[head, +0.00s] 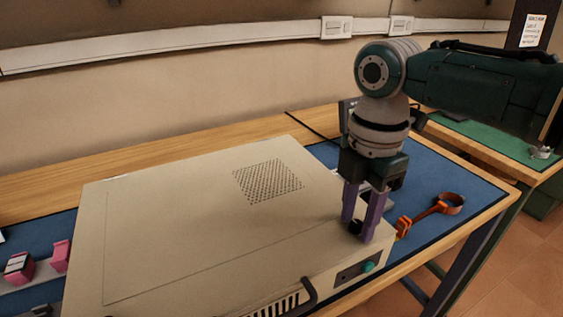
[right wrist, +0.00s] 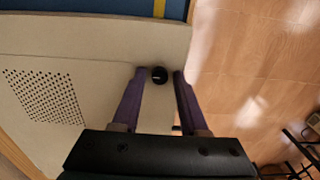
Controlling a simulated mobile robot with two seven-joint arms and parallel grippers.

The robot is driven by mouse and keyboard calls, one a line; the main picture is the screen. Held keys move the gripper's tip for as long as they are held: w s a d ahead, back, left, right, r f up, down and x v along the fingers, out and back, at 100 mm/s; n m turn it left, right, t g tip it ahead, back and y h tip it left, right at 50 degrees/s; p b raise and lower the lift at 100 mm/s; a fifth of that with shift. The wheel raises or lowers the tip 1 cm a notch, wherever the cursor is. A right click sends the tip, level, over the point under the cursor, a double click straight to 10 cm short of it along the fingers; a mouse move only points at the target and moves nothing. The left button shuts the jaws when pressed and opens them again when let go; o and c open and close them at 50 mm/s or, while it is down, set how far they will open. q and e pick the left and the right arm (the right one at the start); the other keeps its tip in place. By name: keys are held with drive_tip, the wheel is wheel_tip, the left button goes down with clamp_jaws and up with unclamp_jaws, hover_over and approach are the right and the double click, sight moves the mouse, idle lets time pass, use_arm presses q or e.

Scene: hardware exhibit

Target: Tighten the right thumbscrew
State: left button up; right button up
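The right thumbscrew is a small black knob (head: 355,227) on the top of a beige metal case (head: 190,230), near its front right corner. It also shows in the right wrist view (right wrist: 159,75). My right gripper (head: 359,229) points down over that corner, its purple fingers on either side of the knob. In the right wrist view the right gripper (right wrist: 160,72) is open, with a narrow gap between each finger and the knob. My left gripper is in neither view.
The case lies on a blue mat (head: 470,190) on a wooden table. An orange tool with a ring end (head: 440,207) lies right of the case. Pink items (head: 60,256) are at far left. A black handle (head: 305,296) and teal button (head: 368,266) are on the case front.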

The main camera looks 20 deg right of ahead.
clamp_jaws()
drive_tip(key=shift+r, duration=0.1)
idle(0.4)
